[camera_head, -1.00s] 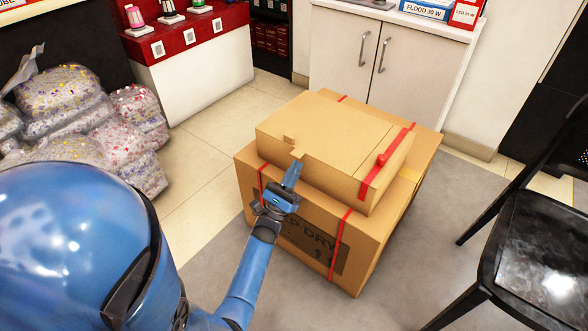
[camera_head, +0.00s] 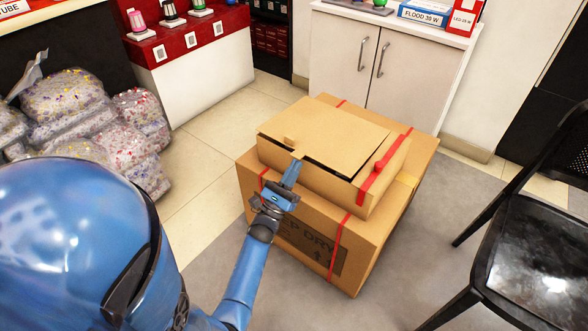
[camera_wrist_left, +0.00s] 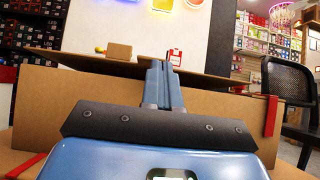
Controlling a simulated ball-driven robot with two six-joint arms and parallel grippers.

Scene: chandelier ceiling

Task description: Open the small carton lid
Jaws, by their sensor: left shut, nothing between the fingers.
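The small carton (camera_head: 330,181) is a flat brown box with a red strap at its right end. It sits on a larger strapped carton (camera_head: 300,225). Its lid (camera_head: 330,133) is tilted up a little, with a dark gap along the front edge. My left gripper (camera_head: 296,164) is shut and empty, its fingertips at the front edge of the lid, by the gap. In the left wrist view the closed fingers (camera_wrist_left: 160,72) reach up to the underside of the raised lid (camera_wrist_left: 110,65); whether they touch it is unclear. My right gripper is out of view.
A black chair (camera_head: 530,250) stands at the right. Bags of colourful filling (camera_head: 90,120) are piled at the left. A white cabinet (camera_head: 385,60) and a red-topped counter (camera_head: 200,60) stand behind. Bare floor lies left of the cartons.

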